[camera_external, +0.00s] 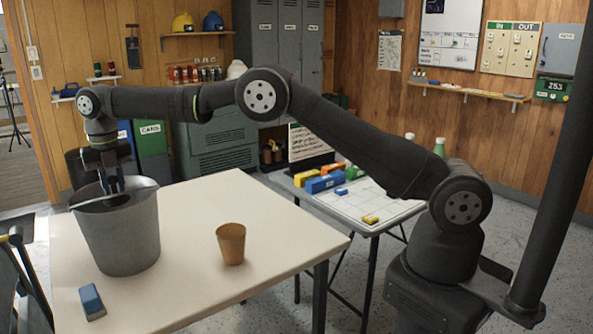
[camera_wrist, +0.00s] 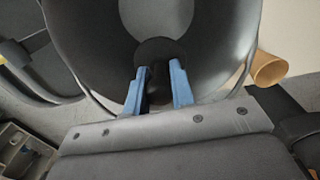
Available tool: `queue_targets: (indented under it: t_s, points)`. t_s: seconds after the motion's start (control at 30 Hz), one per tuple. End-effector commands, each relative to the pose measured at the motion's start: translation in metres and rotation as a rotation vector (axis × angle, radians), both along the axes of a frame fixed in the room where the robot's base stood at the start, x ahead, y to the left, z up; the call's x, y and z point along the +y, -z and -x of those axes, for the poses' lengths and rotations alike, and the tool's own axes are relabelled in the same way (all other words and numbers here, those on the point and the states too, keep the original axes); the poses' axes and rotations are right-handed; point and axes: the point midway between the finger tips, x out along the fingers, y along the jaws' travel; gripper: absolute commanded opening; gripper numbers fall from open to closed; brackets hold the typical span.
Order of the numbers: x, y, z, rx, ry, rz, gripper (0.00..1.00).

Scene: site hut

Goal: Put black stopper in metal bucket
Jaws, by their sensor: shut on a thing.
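The grey metal bucket (camera_external: 120,240) stands upright on the left part of the table. My gripper (camera_external: 112,188) points down at the bucket's mouth, with its fingertips at or just inside the rim. In the wrist view, my gripper's blue fingers (camera_wrist: 160,88) are shut on the black stopper (camera_wrist: 157,52), a dark round piece between the fingertips. Behind it the bucket's inside (camera_wrist: 190,20) fills the view. In the external view the stopper is mostly hidden by the rim and fingers. I cannot tell how far it is above the bucket floor.
A brown cup (camera_external: 231,244) stands on the table (camera_external: 200,205) right of the bucket; it also shows in the wrist view (camera_wrist: 268,68). A blue block-like eraser (camera_external: 92,302) lies near the front left. The table's back and right areas are clear.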

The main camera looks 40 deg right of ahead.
Motion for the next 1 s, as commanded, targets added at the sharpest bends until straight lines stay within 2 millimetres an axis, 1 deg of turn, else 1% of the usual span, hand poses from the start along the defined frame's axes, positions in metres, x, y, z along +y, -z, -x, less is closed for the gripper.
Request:
queue_targets:
  t_s: [0.03,0.1,0.3,0.47,0.57,0.73,0.93,1.0]
  points:
    - [0.000,0.012,0.001,0.002,0.000,0.002,0.00]
    - [0.000,0.029,0.001,0.002,0.001,0.001,0.00]
    - [0.000,0.071,0.001,0.001,0.003,0.001,0.00]
    - [0.000,0.089,0.000,-0.001,0.003,-0.001,0.00]
    - [0.000,0.105,0.001,0.001,0.003,0.001,0.00]
    - [0.000,0.137,0.001,0.000,0.003,0.000,0.00]
    - [0.000,0.157,0.000,-0.001,0.003,-0.001,0.00]
    - [0.000,0.167,0.001,0.000,0.003,0.000,0.00]
